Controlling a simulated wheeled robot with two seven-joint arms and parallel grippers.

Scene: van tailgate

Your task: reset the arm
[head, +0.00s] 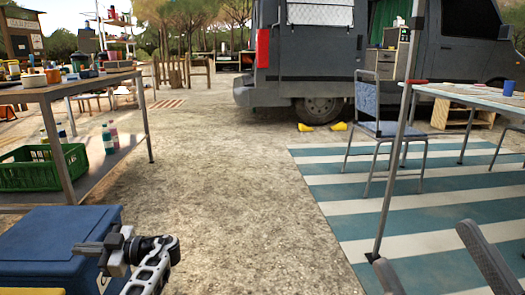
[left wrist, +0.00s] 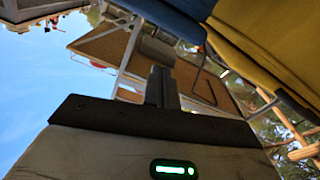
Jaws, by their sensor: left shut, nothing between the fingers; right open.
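My left gripper (head: 85,248) is at the lower left of the head view, above or beside a blue box (head: 50,225); I cannot tell whether it touches it. Its silver arm link comes up from the bottom edge. In the left wrist view its dark fingers (left wrist: 160,78) are together with nothing between them. A blue and a yellow surface fill the upper right of that view, close to the gripper.
A workbench (head: 75,88) with a green crate (head: 45,170) on its lower shelf stands at left. A folding chair (head: 372,125) and a table (head: 470,97) stand by a striped mat (head: 350,210) at right. The grey van (head: 330,60) is behind. Middle ground is clear.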

